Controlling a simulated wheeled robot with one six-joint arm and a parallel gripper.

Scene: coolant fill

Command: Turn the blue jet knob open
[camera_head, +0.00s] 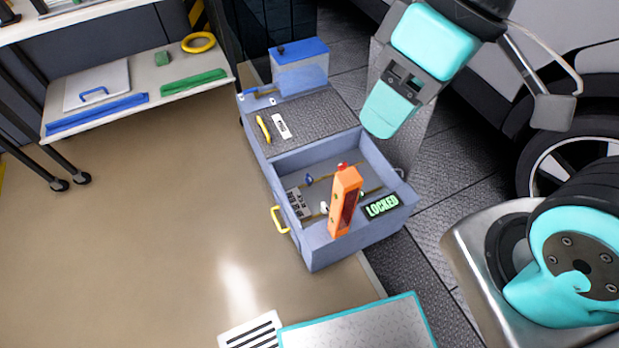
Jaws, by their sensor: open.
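A small blue knob (308,179) sits inside the open grey-blue basin (283,172), near its left wall; it is too small to tell how it is turned. My gripper (388,110), teal and grey, hangs above and to the right of the basin. It is open, nothing shows in it, and it is apart from the knob. Its fingertips are hard to make out from this angle.
An upright orange device (345,203) with a red top stands in the basin, right of the knob. A sign (382,206) reads LOCKED. A yellow handle (279,219) juts out left. A blue-lidded tank (300,68) stands behind. A vehicle wheel (568,150) is right.

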